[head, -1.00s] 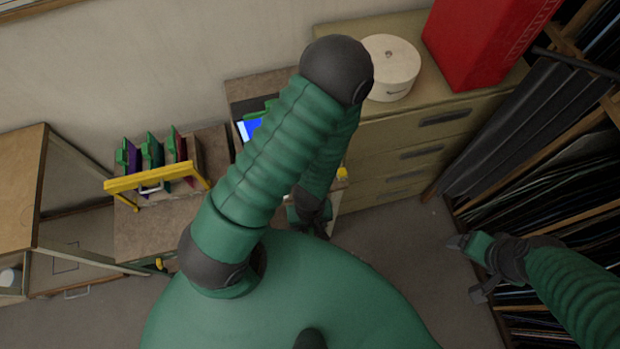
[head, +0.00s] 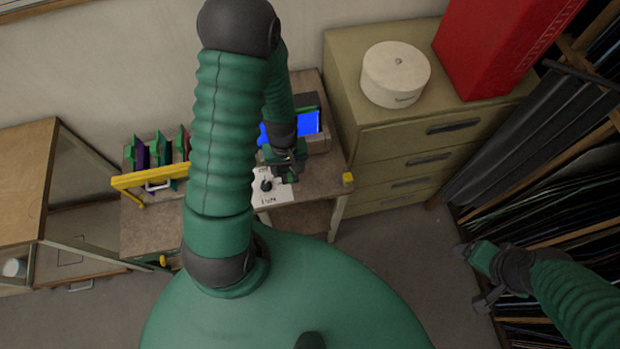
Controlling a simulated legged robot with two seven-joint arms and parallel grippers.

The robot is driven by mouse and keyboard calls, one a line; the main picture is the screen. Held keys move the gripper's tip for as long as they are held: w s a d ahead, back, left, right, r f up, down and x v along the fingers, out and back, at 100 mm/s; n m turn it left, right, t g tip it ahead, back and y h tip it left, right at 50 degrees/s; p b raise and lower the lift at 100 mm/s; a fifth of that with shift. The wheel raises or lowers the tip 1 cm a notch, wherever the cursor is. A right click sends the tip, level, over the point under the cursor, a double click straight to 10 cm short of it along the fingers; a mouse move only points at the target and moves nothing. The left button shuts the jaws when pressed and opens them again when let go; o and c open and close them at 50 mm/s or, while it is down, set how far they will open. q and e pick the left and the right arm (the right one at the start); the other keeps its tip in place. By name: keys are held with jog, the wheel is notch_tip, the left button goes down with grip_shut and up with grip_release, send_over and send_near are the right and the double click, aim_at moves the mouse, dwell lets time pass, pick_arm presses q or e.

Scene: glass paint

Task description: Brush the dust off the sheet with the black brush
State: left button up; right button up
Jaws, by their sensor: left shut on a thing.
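My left gripper (head: 284,173) is over the work table, its arm coming across the middle of the picture. It is shut on a small dark thing, which I take to be the black brush; the jaws and my arm hide most of it. A bright blue sheet (head: 308,123) lies in a grey and green holder just beyond the gripper, partly covered by my forearm. Dust on it is too small to make out. My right gripper (head: 475,275) is held low over the floor at the right, away from the table; its fingers look apart and empty.
A white card (head: 272,198) with black marks and a dark round thing lies below the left gripper. A yellow-framed rack (head: 150,178) stands left. A drawer cabinet (head: 345,75) with a white drum (head: 396,74) stands right.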

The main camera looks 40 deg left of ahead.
pick_arm(q)
jog(key=w+a+r, duration=0.2)
jog(key=w+a, duration=0.1)
jog(key=a, duration=0.6)
jog(key=shift+w+a+b, duration=0.3)
jog(key=shift+a, duration=0.05)
pick_arm(e)
jog(key=shift+s+a+f, duration=0.1)
jog(key=shift+a+f, duration=0.1)
pick_arm(q)
jog(key=shift+w+d+r, duration=0.1)
jog(key=shift+d, duration=0.05)
pick_arm(e)
jog(key=shift+d, duration=0.25)
pick_arm(q)
jog(key=shift+w, duration=0.1)
jog(key=shift+w+a, duration=0.15)
jog(key=shift+a, duration=0.3)
pick_arm(e)
jog(key=shift+a, duration=0.15)
pick_arm(q)
jog(key=shift+w+a, duration=0.25)
jog(key=shift+w, duration=0.05)
